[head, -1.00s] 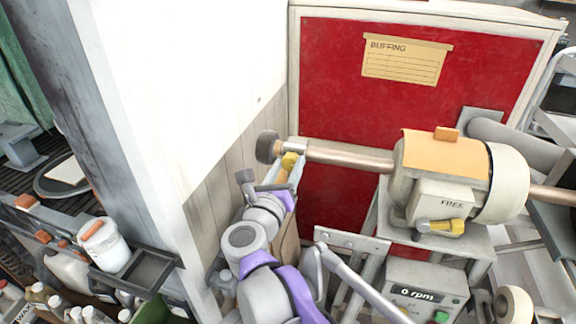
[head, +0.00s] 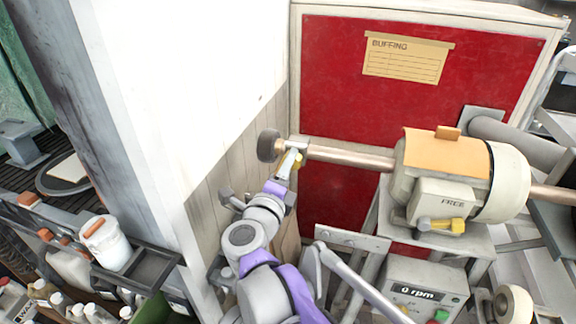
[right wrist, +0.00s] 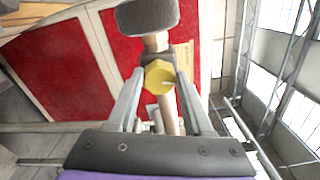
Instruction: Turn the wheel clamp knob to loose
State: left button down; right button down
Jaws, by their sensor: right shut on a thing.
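The yellow wheel clamp knob (head: 298,159) sits on the collar by the dark wheel (head: 268,146), at the left end of the motor's shaft (head: 345,156). My right gripper (head: 291,163) is at the knob, its fingers partly covering it. In the right wrist view the round, faceted knob (right wrist: 159,77) lies between the two fingertips of the gripper (right wrist: 160,84), which is shut on it. A thin line marks the knob's face. The dark wheel (right wrist: 147,15) shows just beyond it. My left gripper is not in view.
The cream motor (head: 440,180), marked FREE, has a yellow-handled lever (head: 441,225) on its front. A control box (head: 425,292) reads 0 rpm. A red panel (head: 350,75) stands behind, and a white wall (head: 190,90) is close on the left.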

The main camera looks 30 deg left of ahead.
jog(key=shift+d+f+n+b, duration=0.1)
jog(key=shift+f+n+b, duration=0.1)
jog(key=shift+n, duration=5.05)
jog(key=shift+d+f+n+b, duration=0.1)
jog(key=shift+n+b, duration=0.1)
jog(key=shift+n, duration=5.05)
jog(key=shift+c, duration=1.5)
grip_release()
jog(key=v, duration=1)
jog(key=shift+s, duration=0.4)
